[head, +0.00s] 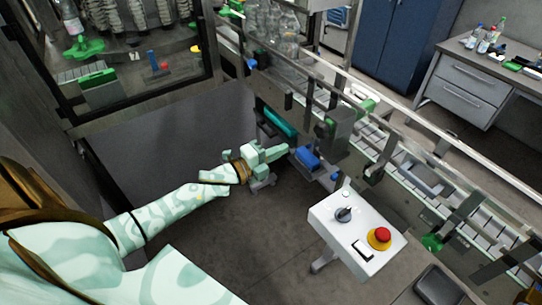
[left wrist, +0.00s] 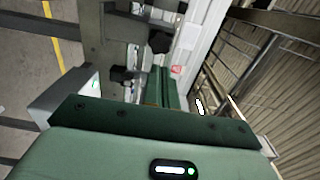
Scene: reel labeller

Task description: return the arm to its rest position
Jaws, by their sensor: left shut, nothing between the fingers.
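My left arm, white with pale green patches, reaches in from the lower left in the head view. My left gripper (head: 270,156) is shut and empty, held out above the floor near the conveyor side. A teal bar (head: 279,122) and a blue part (head: 307,157) on the machine are close to its fingers; I cannot tell whether they touch. In the left wrist view, the green gripper body fills the bottom and the fingers (left wrist: 163,88) point away towards the machine frame. My right gripper is not in view.
A white control box (head: 356,232) with a red stop button (head: 379,236) stands right of the gripper. The railed conveyor (head: 400,155) runs diagonally behind it. A dark flat panel (head: 165,135) lies left of it. Bare floor (head: 235,225) shows below the arm.

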